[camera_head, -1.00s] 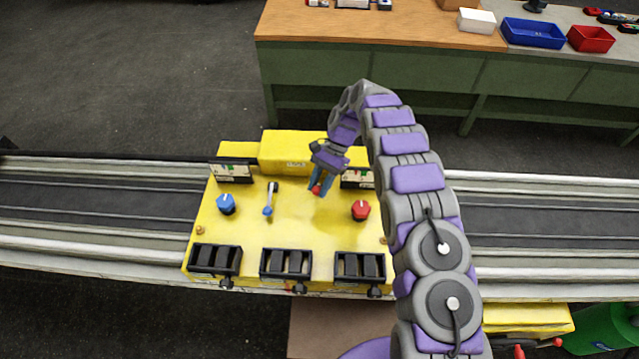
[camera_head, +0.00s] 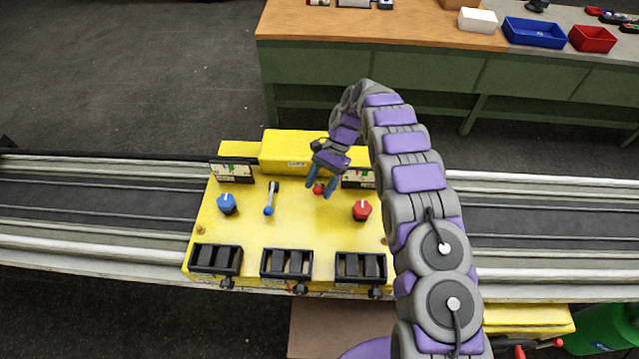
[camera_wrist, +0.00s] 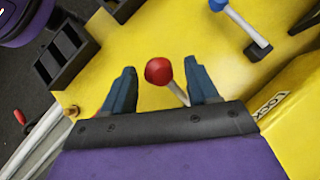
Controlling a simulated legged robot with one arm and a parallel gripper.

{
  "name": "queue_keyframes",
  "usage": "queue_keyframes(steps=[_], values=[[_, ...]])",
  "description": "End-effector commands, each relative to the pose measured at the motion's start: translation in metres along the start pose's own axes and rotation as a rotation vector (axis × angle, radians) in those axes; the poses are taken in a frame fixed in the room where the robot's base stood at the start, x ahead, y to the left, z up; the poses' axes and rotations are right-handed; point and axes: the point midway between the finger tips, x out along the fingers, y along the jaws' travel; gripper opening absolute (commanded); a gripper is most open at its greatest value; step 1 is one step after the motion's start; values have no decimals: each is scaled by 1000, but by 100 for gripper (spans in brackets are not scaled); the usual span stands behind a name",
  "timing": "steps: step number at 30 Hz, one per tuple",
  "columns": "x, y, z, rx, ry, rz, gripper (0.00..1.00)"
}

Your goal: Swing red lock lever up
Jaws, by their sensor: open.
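The red lock lever has a red ball knob (camera_wrist: 158,71) on a thin pale shaft. In the head view its red knob (camera_head: 319,188) shows near the top middle of the yellow panel (camera_head: 300,225). My gripper (camera_head: 320,189) is open at the lever. In the wrist view, my gripper's two blue-grey fingers (camera_wrist: 162,88) stand on either side of the knob and shaft, with gaps on both sides. The shaft's lower part is hidden by my gripper body. A blue-knobbed lever (camera_head: 270,198) stands to the left on the same panel.
A blue dial (camera_head: 227,204) and a red dial (camera_head: 361,210) flank the levers. Black switch blocks (camera_head: 286,264) line the panel's front edge. Gauges (camera_head: 232,171) stand at its back. A workbench (camera_head: 380,25) is behind, and rails run left and right.

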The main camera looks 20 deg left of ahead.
Motion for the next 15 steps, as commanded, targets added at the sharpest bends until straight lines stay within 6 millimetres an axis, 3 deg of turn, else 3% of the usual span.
queue_keyframes(steps=[8,15], values=[[-25,-2,21,-1,3,-1,59],[-19,11,30,1,-2,3,59]])
